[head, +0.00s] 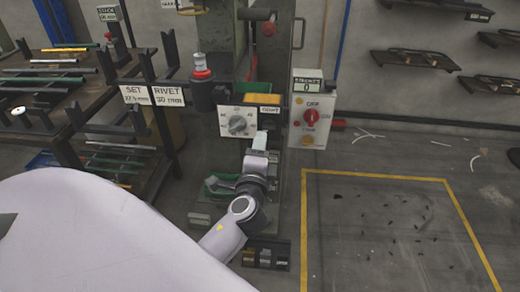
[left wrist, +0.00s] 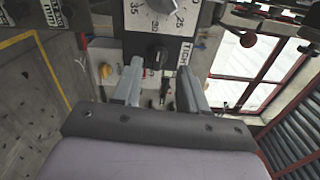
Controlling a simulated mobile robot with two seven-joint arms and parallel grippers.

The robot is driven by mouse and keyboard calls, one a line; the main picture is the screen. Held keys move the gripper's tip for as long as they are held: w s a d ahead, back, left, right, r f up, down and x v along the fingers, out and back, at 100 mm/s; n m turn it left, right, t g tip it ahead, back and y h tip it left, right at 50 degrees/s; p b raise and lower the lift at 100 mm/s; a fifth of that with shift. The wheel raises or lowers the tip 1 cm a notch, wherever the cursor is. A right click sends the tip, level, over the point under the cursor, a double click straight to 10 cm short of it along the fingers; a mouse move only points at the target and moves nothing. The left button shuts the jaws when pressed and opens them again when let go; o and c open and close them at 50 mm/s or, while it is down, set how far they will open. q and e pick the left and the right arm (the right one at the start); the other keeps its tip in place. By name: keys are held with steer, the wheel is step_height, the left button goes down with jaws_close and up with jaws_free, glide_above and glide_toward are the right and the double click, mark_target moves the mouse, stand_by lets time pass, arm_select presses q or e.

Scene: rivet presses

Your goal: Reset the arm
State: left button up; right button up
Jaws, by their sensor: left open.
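My left arm reaches up from the bottom of the head view. My left gripper (head: 264,140) is in front of the rivet press, just below and right of its white dial panel (head: 225,113). In the left wrist view the gripper (left wrist: 162,82) has its two fingers apart with nothing held between them. A black knob (left wrist: 157,54) on the panel shows just beyond the fingertips, and I cannot tell how near it is. My right gripper is not in view.
A white control box (head: 308,135) with a red switch stands right of the press. A rack (head: 90,95) with rods is at the left. Wall shelves (head: 415,62) hang at the upper right. A yellow-outlined floor area (head: 390,225) holds only small dark scraps.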

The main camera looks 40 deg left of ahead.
arm_select(q)
steer(key=shift+s+d, duration=0.15)
steer(key=shift+s, duration=0.05)
steer(key=shift+f, duration=0.15)
stand_by(0.4)
steer(key=s+d+f+n+g+h, duration=0.3)
steer(key=s+d+f+n+h, duration=0.3)
steer(key=s+f, duration=0.35)
steer(key=s+d+f+n+g+h, duration=0.2)
steer(key=s+d+f+n+h, duration=0.35)
steer(key=s+d+f, duration=0.4)
step_height(320, 180, up, 13)
steer(key=a+m+p, duration=0.1)
steer(key=a+p, duration=0.1)
steer(key=p, duration=1.2)
steer(key=shift+a, duration=0.25)
steer(key=shift+f, duration=0.15)
steer(key=shift+s, duration=0.1)
